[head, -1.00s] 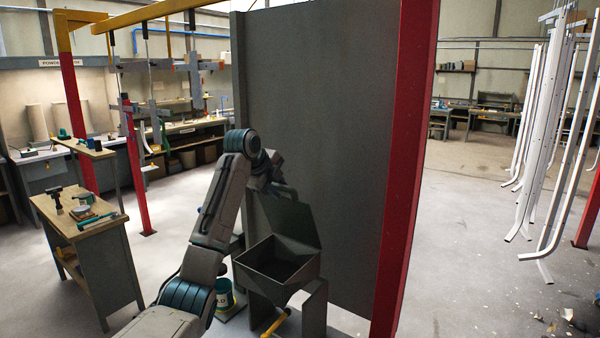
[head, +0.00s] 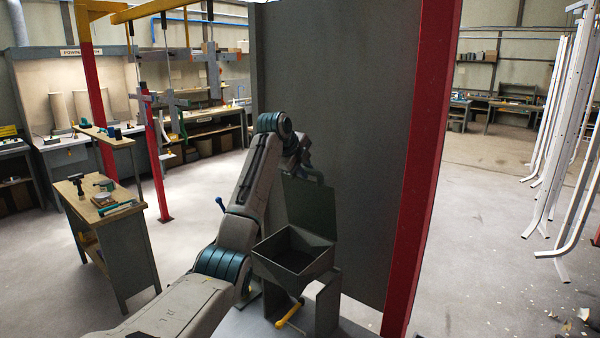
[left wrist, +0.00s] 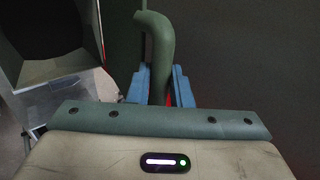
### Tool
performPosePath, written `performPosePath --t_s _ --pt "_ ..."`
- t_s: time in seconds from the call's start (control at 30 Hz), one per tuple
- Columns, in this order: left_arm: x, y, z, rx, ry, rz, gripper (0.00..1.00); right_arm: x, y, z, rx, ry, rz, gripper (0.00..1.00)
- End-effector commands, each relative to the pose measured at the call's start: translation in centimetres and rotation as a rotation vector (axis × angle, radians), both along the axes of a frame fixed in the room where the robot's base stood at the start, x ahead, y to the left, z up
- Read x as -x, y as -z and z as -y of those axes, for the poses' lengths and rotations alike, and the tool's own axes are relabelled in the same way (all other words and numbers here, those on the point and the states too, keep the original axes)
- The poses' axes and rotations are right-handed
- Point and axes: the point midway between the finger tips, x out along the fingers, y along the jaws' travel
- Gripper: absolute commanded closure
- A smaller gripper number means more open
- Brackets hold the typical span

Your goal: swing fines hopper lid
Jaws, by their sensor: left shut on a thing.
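The fines hopper (head: 272,268) is an open grey-green box on a stand, right of my left arm in the head view. Its lid (head: 310,212) stands raised, near upright, at the back edge of the box. My left gripper (head: 304,170) is at the lid's top edge. In the left wrist view, its blue fingers (left wrist: 163,86) are shut around a bent green handle bar (left wrist: 157,40). The dark hopper opening (left wrist: 45,25) shows at the top left there. The arm partly hides the grip in the head view. My right gripper is not in view.
A tall grey panel (head: 365,120) stands close behind the lid, with a red post (head: 428,150) at its right. A yellow-handled lever (head: 289,313) sticks out below the hopper. A small workbench with tools (head: 110,240) stands left. White hanging tubes (head: 553,140) are far right.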

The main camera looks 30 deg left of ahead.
Motion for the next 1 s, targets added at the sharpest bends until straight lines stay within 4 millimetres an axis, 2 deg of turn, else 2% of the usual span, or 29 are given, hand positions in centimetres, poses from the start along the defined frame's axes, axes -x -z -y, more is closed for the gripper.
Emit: performPosePath --t_s 0.43,0.8,0.97,1.0 --pt "-0.7 -0.1 0.1 0.001 0.001 0.001 1.00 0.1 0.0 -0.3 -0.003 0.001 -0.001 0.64" --pt "-4.6 -0.1 0.5 0.004 0.001 0.000 1.00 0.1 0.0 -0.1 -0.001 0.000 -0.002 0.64" --pt "-5.8 0.0 0.6 0.003 0.001 -0.003 1.00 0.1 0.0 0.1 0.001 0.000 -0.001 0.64" --pt "-5.8 0.1 0.5 0.002 0.001 -0.002 0.75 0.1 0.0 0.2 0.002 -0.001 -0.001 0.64"
